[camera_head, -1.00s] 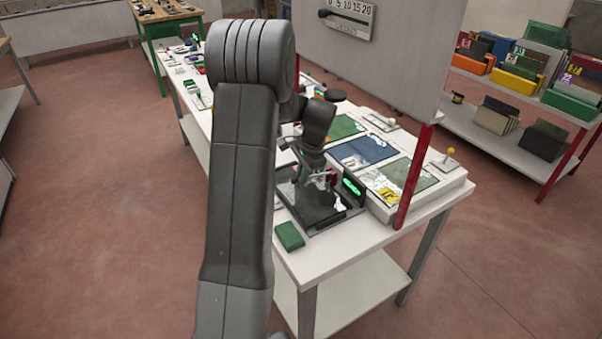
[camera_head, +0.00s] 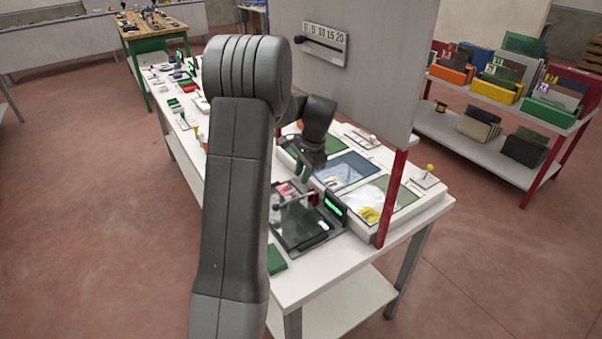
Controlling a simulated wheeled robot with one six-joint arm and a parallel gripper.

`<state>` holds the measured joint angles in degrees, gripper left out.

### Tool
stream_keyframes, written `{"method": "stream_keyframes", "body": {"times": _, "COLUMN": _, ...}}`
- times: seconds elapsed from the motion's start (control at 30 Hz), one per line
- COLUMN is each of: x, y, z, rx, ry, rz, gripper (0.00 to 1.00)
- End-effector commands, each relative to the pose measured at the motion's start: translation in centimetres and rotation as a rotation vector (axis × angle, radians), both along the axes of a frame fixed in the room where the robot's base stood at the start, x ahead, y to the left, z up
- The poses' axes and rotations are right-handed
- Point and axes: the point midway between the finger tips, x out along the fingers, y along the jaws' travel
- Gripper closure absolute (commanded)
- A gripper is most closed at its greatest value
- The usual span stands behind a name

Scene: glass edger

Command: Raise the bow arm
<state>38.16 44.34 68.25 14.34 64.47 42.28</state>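A dark, flat device (camera_head: 292,236) lies near the front end of the white workbench, with a small green lit display (camera_head: 333,207) at its right side. A thin pale bar (camera_head: 296,201) crosses above it, with a dark knob at its left end and a red part at its right. This looks like the bow arm; its tilt is hard to judge. My gripper (camera_head: 303,168) points down just behind the device and appears apart from the bar. Its fingers are small and dark and partly hidden by my arm, so I cannot tell their opening.
Green, blue and pale panels (camera_head: 347,169) lie right of the device. An upright grey board (camera_head: 375,80) with a red post (camera_head: 391,198) and a numbered scale (camera_head: 325,44) stands behind. A rack with colored bins (camera_head: 505,88) stands right.

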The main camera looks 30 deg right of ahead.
Motion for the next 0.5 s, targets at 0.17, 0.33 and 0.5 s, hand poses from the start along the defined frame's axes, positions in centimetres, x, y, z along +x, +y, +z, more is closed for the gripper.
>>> {"method": "stream_keyframes", "body": {"times": 0.17, "x": 0.0, "y": 0.2, "z": 0.1, "rx": 0.003, "ry": 0.001, "rz": 0.002, "gripper": 0.70}}
{"method": "stream_keyframes", "body": {"times": 0.33, "x": 0.0, "y": 0.2, "z": 0.2, "rx": 0.004, "ry": 0.001, "rz": 0.002, "gripper": 0.70}}
{"method": "stream_keyframes", "body": {"times": 0.5, "x": -0.4, "y": -0.1, "z": 2.0, "rx": 0.002, "ry": -0.001, "rz": 0.001, "gripper": 0.70}}
